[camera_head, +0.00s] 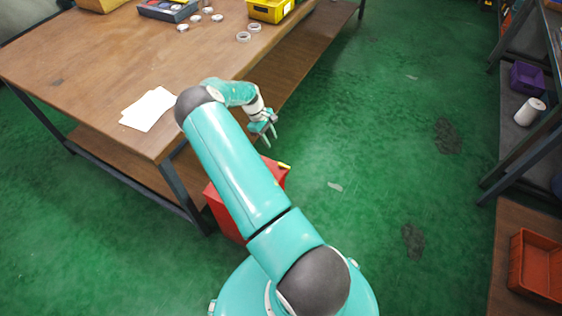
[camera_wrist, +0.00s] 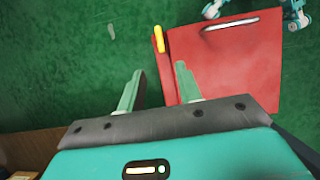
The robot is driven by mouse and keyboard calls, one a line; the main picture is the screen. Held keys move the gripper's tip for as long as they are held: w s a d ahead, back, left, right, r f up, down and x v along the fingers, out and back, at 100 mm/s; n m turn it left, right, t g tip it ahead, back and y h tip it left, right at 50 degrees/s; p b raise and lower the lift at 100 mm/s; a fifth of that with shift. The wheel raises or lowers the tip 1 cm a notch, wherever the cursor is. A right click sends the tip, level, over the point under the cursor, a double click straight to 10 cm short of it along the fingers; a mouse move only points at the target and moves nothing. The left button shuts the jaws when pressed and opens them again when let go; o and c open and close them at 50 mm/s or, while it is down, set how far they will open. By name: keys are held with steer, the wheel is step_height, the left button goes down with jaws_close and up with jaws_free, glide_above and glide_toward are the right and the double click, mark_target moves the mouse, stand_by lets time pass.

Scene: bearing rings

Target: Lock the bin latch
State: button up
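The red bin (camera_head: 222,207) stands on the floor beside the table's front corner, partly hidden behind my arm. In the wrist view its red top (camera_wrist: 230,60) fills the right of the middle, with a pale slot-like strip near its far edge. The yellow latch (camera_head: 284,165) sticks out at the bin's right edge. It shows in the wrist view (camera_wrist: 158,39) at the left edge of the red top. My gripper (camera_head: 271,143) is above the bin, pointing down. Its two fingers (camera_wrist: 155,82) are spread apart with nothing between them, short of the latch.
The wooden table (camera_head: 110,65) stands at the left with white paper, several rings, a blue-grey tray and a yellow bin (camera_head: 270,10). A shelf with a purple bin (camera_head: 527,78), a white roll and an orange-red crate (camera_head: 538,265) stands at the right. Green floor between is open.

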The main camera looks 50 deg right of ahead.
mark_target(282, 164)
steer(key=x, duration=1.3)
steer(key=shift+f, duration=0.15)
jaws_close()
